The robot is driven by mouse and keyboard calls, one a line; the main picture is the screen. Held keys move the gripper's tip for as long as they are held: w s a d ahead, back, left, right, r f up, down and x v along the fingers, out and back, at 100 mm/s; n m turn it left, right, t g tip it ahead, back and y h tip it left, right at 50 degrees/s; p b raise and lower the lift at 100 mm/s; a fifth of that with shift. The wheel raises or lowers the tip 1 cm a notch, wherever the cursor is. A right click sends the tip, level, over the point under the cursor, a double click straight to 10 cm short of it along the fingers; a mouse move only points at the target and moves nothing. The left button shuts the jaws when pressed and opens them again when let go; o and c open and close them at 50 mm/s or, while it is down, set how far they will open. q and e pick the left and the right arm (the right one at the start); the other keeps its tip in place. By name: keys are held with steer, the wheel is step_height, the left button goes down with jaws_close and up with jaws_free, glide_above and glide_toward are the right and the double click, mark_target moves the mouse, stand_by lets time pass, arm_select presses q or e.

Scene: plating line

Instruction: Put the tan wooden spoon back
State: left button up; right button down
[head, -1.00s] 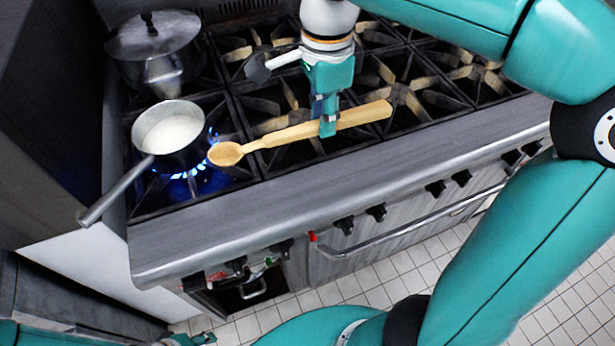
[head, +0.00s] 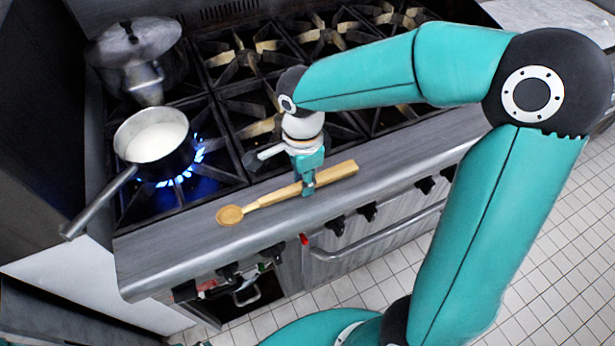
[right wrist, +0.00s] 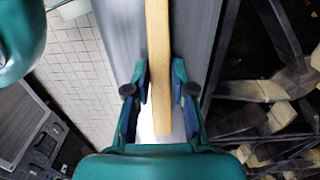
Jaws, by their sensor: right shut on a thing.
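The tan wooden spoon (head: 273,199) is over the grey front ledge (head: 200,231) of the stove, bowl to the left and handle to the right. I cannot tell if it touches the ledge or hangs just above it. My right gripper (head: 307,189) is shut on the spoon's handle, near its middle. In the right wrist view the handle (right wrist: 158,60) runs between the two fingers (right wrist: 160,98), with the ledge below. My left gripper does not show clearly.
A saucepan of white liquid (head: 153,142) stands over a lit blue flame, its handle jutting over the stove's left front. A lidded pot (head: 135,50) is behind it. The other burners (head: 240,60) are bare. Knobs and an oven rail (head: 375,238) line the stove front.

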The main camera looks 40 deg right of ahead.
steer(key=shift+f, duration=0.25)
steer(key=c, duration=1)
jaws_free()
steer(key=shift+r, duration=0.15)
step_height(320, 180, up, 12)
steer(key=shift+f+p, duration=0.1)
steer(key=shift+p, duration=0.2)
